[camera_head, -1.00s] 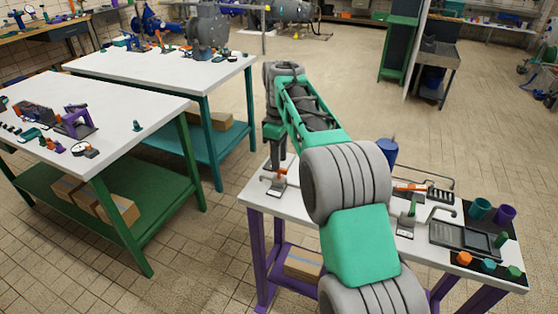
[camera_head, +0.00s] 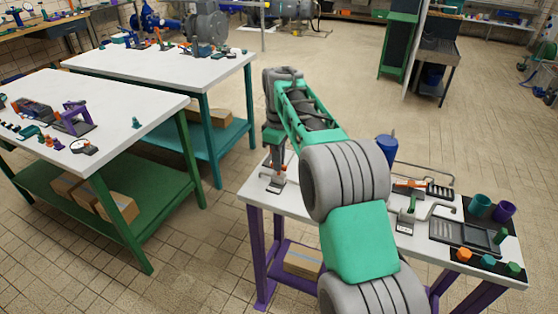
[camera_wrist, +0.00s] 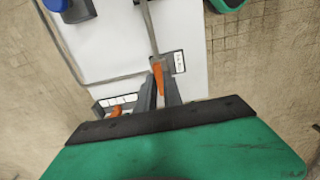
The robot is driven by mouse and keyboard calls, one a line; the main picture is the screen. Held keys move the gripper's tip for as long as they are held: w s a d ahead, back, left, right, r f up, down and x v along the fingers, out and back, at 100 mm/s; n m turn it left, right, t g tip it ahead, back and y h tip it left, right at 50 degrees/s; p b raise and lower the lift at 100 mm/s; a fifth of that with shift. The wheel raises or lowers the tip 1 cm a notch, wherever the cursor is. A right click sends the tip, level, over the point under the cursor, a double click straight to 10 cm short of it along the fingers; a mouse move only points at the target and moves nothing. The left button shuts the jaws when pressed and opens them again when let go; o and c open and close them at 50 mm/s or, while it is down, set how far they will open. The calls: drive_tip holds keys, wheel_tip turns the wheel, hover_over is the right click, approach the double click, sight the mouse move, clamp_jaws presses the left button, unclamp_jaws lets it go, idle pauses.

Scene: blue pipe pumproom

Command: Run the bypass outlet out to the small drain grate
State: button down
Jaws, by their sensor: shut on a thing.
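My gripper (camera_head: 277,180) points down at the left end of the purple-legged table. It is shut on an orange lever (camera_wrist: 159,77), which shows between the fingers in the wrist view. A grey fitting with a white label (camera_wrist: 178,62) is beside the lever, and a thin grey pipe (camera_wrist: 149,25) runs away from there. A small slotted grate (camera_head: 440,191) lies at the table's back right. A bent grey spout (camera_head: 440,209) shows in front of it. My arm hides the middle of the table, so I cannot tell which pipe is the bypass outlet.
A larger dark tray (camera_head: 466,236) is at the right of the table, with teal (camera_head: 480,206) and purple (camera_head: 504,211) cups behind it. Several coloured caps line the front. A blue cylinder (camera_head: 387,149) stands at the back. Open floor separates this table from the white-topped benches (camera_head: 95,118).

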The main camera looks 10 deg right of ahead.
drive_tip(key=shift+r+m+p, duration=0.1)
drive_tip(key=shift+m+p, duration=0.2)
drive_tip(key=shift+p, duration=0.1)
drive_tip(key=m+p, duration=0.2)
drive_tip(key=shift+r+m+p, duration=0.1)
drive_tip(key=shift+m+p, duration=0.2)
drive_tip(key=m+p, duration=0.3)
drive_tip(key=m, duration=0.2)
drive_tip(key=m+p, duration=0.2)
drive_tip(key=m, duration=0.5)
drive_tip(key=m+p, duration=0.1)
drive_tip(key=m, duration=0.1)
drive_tip(key=shift+f+m, duration=0.2)
drive_tip(key=shift+m, duration=0.2)
drive_tip(key=c, duration=1.5)
unclamp_jaws()
